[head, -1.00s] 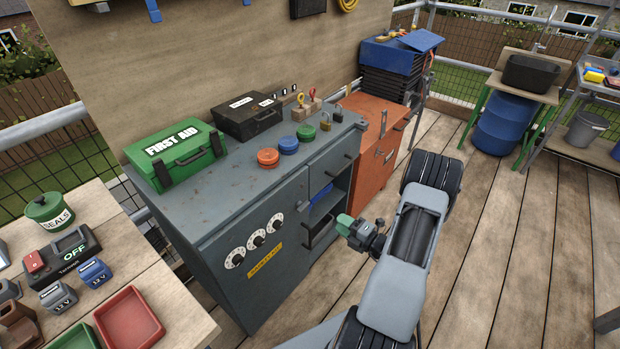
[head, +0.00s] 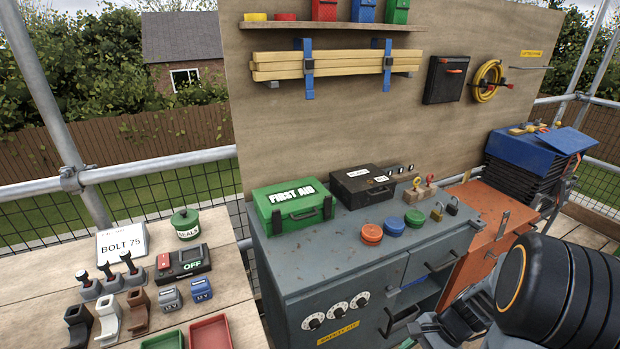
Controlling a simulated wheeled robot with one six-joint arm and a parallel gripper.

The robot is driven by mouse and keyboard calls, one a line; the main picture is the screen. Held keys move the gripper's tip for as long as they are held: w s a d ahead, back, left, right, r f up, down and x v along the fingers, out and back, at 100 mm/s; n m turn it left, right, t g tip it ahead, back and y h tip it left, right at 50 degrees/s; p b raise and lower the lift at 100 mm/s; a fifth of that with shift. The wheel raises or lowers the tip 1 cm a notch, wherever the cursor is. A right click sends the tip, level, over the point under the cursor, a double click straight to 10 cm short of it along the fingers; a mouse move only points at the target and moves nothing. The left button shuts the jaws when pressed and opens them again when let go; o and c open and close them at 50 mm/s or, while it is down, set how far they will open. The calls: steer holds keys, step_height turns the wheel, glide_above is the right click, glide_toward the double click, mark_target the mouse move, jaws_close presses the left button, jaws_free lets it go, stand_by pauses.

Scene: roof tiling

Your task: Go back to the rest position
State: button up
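My arm shows at the bottom right of the head view, with a large dark rounded joint in front. The dark part that looks like my gripper (head: 460,322) is low in front of the grey cabinet (head: 345,272), near its right end. Its fingertips are not clear, so I cannot tell whether it is open or shut, or whether it holds anything.
A green first aid box (head: 293,207), a black case (head: 364,187), round tins and padlocks stand on the cabinet. An orange cabinet (head: 487,207) and blue-topped stack (head: 530,150) are behind my arm. A table (head: 45,275) with switches and trays is at left.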

steer(key=a+r+n+t+h+p, duration=0.2)
steer(key=r+n, duration=0.4)
steer(key=r, duration=0.5)
steer(key=a+r+n+t+h+p, duration=0.3)
steer(key=r+n, duration=0.4)
steer(key=r, duration=0.5)
steer(key=shift+w+a+h+p, duration=0.25)
steer(key=shift+a+h+p, duration=0.4)
steer(key=shift+a+h, duration=0.3)
steer(key=shift+o, duration=0.2)
